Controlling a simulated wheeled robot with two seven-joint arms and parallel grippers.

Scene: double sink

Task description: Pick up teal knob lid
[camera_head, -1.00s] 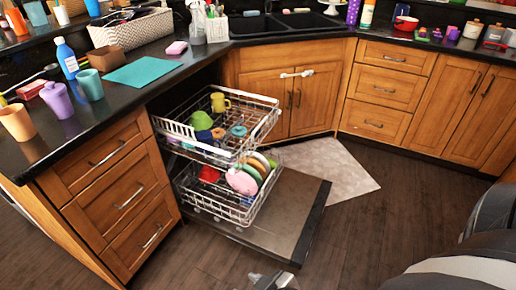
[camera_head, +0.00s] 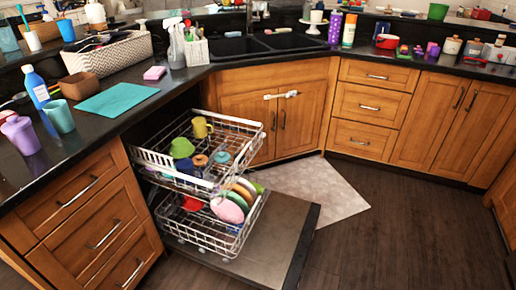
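The teal knob lid (camera_head: 222,157) lies in the upper rack (camera_head: 150,160) of the pulled-out dishwasher. It sits towards the right of the rack, beside an orange-brown item (camera_head: 200,161) and a blue item (camera_head: 185,166). A green bowl-like item (camera_head: 181,147) and a yellow mug (camera_head: 201,127) are also in that rack. Neither of my grippers shows in the head view.
The lower rack (camera_head: 200,238) holds several plates, with a pink one (camera_head: 227,210) in front. The open dishwasher door (camera_head: 285,255) extends low over the floor. Dark floor (camera_head: 400,230) is clear at the right. Cups and a teal mat (camera_head: 117,100) occupy the left counter.

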